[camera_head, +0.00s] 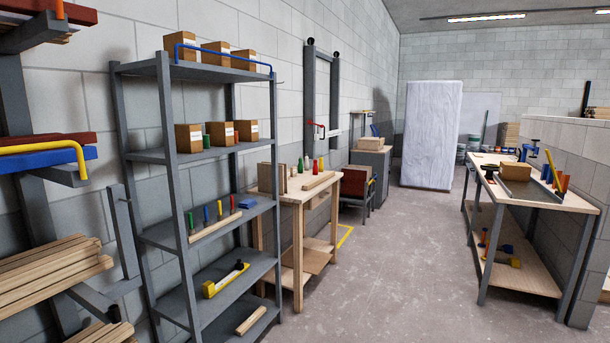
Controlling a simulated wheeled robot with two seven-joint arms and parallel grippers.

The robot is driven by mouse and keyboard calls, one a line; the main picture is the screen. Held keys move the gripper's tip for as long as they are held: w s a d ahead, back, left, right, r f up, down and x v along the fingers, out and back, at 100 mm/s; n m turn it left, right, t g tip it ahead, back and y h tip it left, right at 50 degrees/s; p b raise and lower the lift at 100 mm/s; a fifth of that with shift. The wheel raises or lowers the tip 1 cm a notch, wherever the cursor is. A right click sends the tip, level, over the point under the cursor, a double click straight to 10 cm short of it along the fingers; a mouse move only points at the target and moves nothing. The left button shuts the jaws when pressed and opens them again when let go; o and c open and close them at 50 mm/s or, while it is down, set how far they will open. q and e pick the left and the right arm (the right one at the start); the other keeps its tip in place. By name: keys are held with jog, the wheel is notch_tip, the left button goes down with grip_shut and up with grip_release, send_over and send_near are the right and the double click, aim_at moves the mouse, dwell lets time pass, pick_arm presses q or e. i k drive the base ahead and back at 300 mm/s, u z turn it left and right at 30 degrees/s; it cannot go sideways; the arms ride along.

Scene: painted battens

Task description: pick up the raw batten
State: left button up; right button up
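Several unpainted wooden battens (50,268) lie stacked on a rack at the left edge, with more (105,333) below them. I cannot tell which of these is the raw batten. Neither of my grippers is in view.
The grey shelf unit (165,120) stands close by on the left, holding boxes and coloured tools. A second workbench (530,200) stands on the right. A white wrapped slab (431,135) stands at the back. The concrete floor (390,270) between is clear.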

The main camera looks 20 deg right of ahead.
aim_at(311, 184)
jog(key=z, duration=0.8)
jog(key=i, duration=0.85)
jog(key=z, duration=1.05)
jog(key=i, duration=1.1)
jog(key=u, duration=0.6)
jog(key=i, duration=1)
jog(key=u, duration=1.3)
jog(key=i, duration=0.75)
jog(key=u, duration=0.05)
